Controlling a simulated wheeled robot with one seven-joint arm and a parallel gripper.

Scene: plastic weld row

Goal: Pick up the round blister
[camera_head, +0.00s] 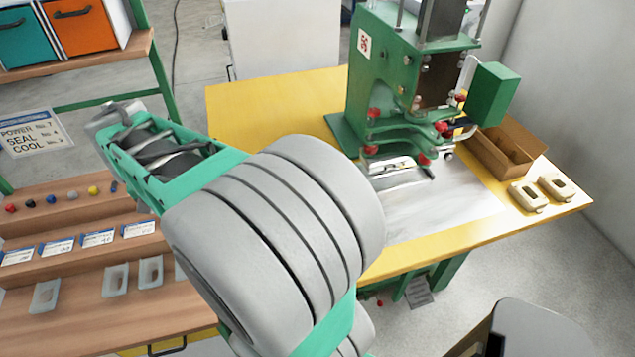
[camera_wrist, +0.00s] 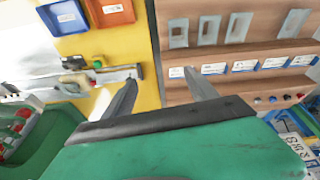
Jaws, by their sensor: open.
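The wrist view shows blisters too (camera_wrist: 208,30). They look roughly rectangular, and I cannot tell which is the round one. My gripper (camera_wrist: 161,77) is open and empty, with its fingers apart and pointing toward the boundary between yellow table and shelf. It touches no blister.
A green press (camera_head: 385,80) stands on the yellow table (camera_head: 270,100). A cardboard box (camera_head: 500,155) and two cream parts (camera_head: 528,196) lie at right. Label cards (camera_head: 98,238) and small coloured knobs (camera_head: 72,195) line the shelf unit. A sign (camera_head: 35,132) stands at left.

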